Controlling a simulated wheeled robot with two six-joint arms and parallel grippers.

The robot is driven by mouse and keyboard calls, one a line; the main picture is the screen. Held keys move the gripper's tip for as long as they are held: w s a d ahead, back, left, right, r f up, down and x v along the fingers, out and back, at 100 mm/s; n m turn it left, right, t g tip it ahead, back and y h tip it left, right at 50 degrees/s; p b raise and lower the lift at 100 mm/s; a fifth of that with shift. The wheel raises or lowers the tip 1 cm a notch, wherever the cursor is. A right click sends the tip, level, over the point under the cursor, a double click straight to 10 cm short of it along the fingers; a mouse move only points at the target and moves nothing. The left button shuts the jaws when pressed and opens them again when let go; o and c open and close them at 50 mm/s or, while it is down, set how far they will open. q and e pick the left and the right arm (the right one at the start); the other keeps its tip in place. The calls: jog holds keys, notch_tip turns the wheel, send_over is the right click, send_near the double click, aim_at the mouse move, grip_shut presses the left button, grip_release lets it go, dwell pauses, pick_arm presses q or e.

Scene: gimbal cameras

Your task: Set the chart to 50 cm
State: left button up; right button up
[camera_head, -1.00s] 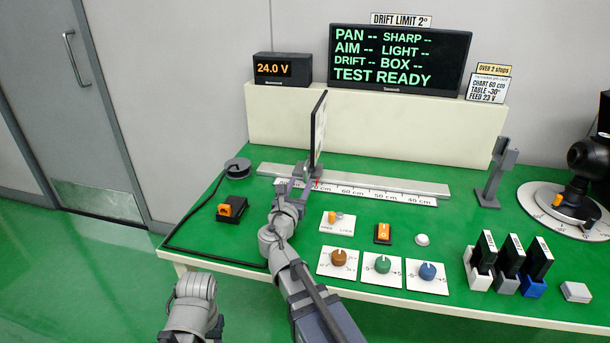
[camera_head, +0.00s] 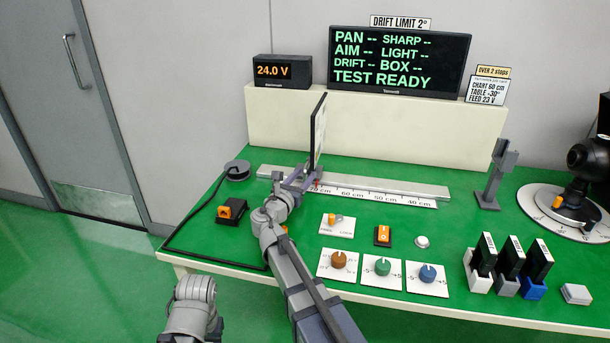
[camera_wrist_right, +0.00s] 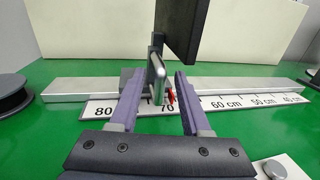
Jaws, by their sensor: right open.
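The chart (camera_head: 319,132) is a thin upright panel seen almost edge-on, on a carriage on the metal rail (camera_head: 420,186). Its dark back shows in the right wrist view (camera_wrist_right: 183,28). A red pointer (camera_wrist_right: 171,97) sits just past the 70 mark on the white scale (camera_wrist_right: 240,102), on the 60 side. My right gripper (camera_head: 297,178) is at the carriage. In the right wrist view my right gripper (camera_wrist_right: 157,82) is open, with a finger on each side of the upright metal handle (camera_wrist_right: 157,66). Contact cannot be told. My left gripper is out of view.
A switch plate (camera_head: 338,224) and three knob plates lie right of my right arm. A grey post (camera_head: 493,178) stands beyond the rail's right end. A cable reel (camera_head: 236,170) lies left.

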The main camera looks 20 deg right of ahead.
jog(key=shift+w+d, duration=0.5)
jog(key=shift+c, duration=0.4)
grip_shut()
dwell(0.8)
